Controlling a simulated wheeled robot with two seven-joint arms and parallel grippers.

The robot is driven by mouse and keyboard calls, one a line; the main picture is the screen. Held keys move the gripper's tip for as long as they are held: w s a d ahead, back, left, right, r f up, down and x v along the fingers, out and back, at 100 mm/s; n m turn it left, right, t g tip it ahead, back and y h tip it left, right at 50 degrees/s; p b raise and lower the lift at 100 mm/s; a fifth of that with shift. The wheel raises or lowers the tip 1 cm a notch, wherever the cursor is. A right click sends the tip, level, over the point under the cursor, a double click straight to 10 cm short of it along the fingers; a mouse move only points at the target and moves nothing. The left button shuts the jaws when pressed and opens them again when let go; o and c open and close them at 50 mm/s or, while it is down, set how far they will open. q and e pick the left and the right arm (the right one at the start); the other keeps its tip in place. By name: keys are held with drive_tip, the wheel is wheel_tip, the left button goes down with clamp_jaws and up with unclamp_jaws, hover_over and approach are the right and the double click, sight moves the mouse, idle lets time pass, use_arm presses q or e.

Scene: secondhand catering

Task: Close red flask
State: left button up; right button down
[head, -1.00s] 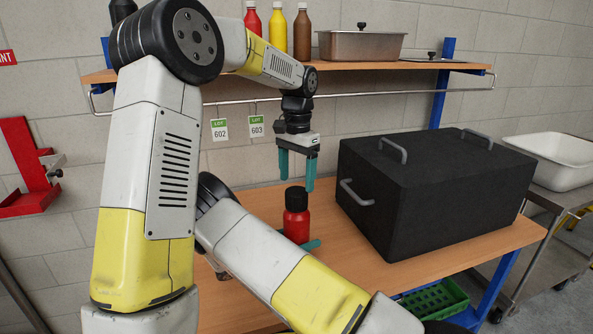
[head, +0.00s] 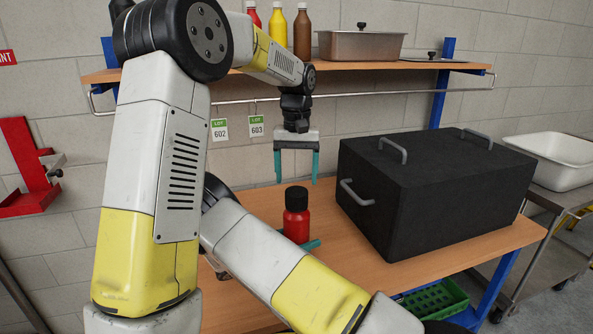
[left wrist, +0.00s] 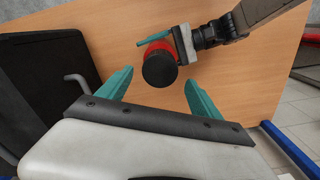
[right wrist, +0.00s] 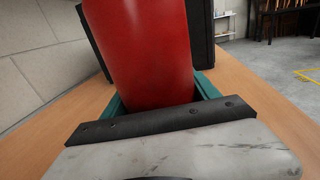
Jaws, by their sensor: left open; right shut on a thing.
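The red flask (head: 297,224) stands upright on the wooden table, with a black cap (head: 296,199) on its top. In the left wrist view the black cap (left wrist: 160,69) is seen from above, with the red body behind it. My right gripper (left wrist: 168,45) is shut on the flask's body from the side; the right wrist view shows the red flask (right wrist: 145,50) filling the space between its fingers. My left gripper (head: 297,167) is open and empty, pointing down above the cap with a gap between. Whether the cap is fully screwed down cannot be told.
A large black box (head: 430,190) with grey handles stands on the table right of the flask. A shelf (head: 400,64) above holds several bottles and a steel pan (head: 361,44). Tags hang from the rail. Bare table (head: 420,262) lies in front of the box.

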sight(297, 191)
use_arm(q)
wheel_tip(297, 191, down, 7)
drive_tip(key=shift+r, duration=0.1)
idle(0.4)
drive_tip(key=c, duration=1.5)
drive_tip(key=o, duration=1.7)
drive_tip(key=shift+c, duration=0.2)
drive_tip(key=shift+r, duration=0.1)
wheel_tip(297, 191, up, 12)
use_arm(e)
drive_tip(key=shift+c, duration=0.6)
unclamp_jaws()
